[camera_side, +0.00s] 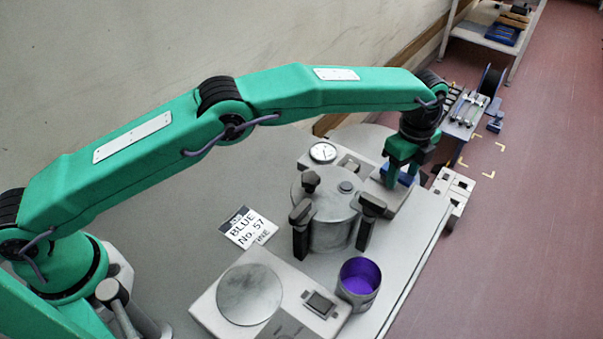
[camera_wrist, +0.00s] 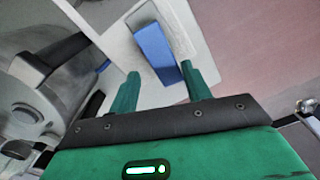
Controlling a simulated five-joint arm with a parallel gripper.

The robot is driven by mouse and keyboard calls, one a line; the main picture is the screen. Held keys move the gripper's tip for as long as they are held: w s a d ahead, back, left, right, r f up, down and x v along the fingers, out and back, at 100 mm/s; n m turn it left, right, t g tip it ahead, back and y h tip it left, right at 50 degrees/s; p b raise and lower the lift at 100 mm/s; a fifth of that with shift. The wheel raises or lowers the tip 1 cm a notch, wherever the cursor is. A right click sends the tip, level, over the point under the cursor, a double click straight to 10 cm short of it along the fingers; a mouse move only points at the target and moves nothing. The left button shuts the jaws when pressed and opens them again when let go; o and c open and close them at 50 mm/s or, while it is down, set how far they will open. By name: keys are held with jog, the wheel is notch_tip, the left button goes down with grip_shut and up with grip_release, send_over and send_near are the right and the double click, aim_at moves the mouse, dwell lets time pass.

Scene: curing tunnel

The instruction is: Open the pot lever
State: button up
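A grey metal pot (camera_side: 332,222) with a lid and several black-knobbed clamps stands mid-table in the side view; its edge shows at left in the wrist view (camera_wrist: 35,95). I cannot tell which part is the pot lever. My gripper (camera_side: 402,172) is just right of and behind the pot, pointing down. In the wrist view my gripper (camera_wrist: 160,70) has its green fingers apart, with a blue block-like piece (camera_wrist: 153,48) between and beyond the tips. The blue piece is on a pale plate (camera_wrist: 183,20); in the side view my gripper partly hides it.
A round gauge (camera_side: 323,152) sits behind the pot. A scale (camera_side: 250,294) and a cup of purple liquid (camera_side: 359,278) stand in front. A label card (camera_side: 248,227) lies left of the pot. The table's right edge is close to my gripper.

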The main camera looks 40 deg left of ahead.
jog(key=m, duration=0.1)
jog(key=s+m, duration=0.1)
jog(key=m, duration=0.1)
jog(key=shift+a, duration=0.3)
jog(key=m, duration=0.1)
jog(key=s+m, duration=0.1)
jog(key=m, duration=0.1)
jog(key=shift+a, duration=0.4)
notch_tip(320, 180, up, 7)
jog(key=s+a+r+n+t, duration=0.1)
jog(key=s+a+r+n, duration=0.2)
jog(key=n, duration=1)
jog(key=s+a+r+n, duration=0.4)
jog(key=a+r+n, duration=0.6)
jog(key=a+n, duration=0.4)
jog(key=shift+s+r+t+h, duration=0.15)
jog(key=shift+t+h, duration=0.15)
jog(key=shift+t, duration=0.1)
dwell(0.4)
